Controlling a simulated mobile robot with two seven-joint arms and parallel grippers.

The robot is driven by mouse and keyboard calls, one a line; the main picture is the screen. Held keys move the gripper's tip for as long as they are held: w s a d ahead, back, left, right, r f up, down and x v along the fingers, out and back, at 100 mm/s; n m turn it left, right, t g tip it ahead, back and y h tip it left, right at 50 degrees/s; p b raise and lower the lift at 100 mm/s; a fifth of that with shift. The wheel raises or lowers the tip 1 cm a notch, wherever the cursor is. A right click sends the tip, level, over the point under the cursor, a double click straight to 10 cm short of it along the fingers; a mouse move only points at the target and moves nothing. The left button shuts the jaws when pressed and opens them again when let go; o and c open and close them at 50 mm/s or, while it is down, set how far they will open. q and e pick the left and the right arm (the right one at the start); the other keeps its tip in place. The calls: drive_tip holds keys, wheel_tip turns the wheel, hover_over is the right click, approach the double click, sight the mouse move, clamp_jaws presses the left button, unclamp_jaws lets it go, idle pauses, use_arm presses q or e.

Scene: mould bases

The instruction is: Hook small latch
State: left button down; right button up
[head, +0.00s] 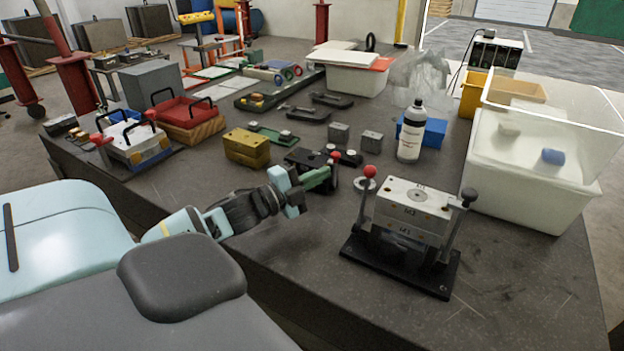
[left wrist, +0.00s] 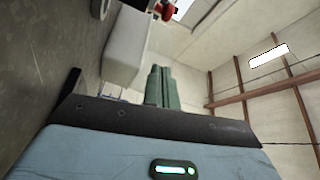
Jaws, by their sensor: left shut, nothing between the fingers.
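A steel mould base (head: 412,208) stands upright on a black plate (head: 400,268) at the right front of the bench. A lever with a red knob (head: 370,172) rises at its left, and one with a dark knob (head: 469,194) at its right. I cannot pick out a small latch for certain. My left gripper (head: 325,178) is left of the mould base, apart from it, with its green fingers shut and empty. In the left wrist view the shut fingers (left wrist: 162,87) stand beside a pale block (left wrist: 125,46), with a red part (left wrist: 167,10) beyond. My right gripper is not in view.
Behind my left gripper lie a black fixture with a red knob (head: 336,155), a brass block (head: 246,147) and small steel blocks (head: 372,141). A white bottle (head: 410,135) and a white bin (head: 530,195) stand at the right. The bench front is clear.

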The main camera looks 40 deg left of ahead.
use_arm(q)
drive_tip(key=shift+v, duration=0.95)
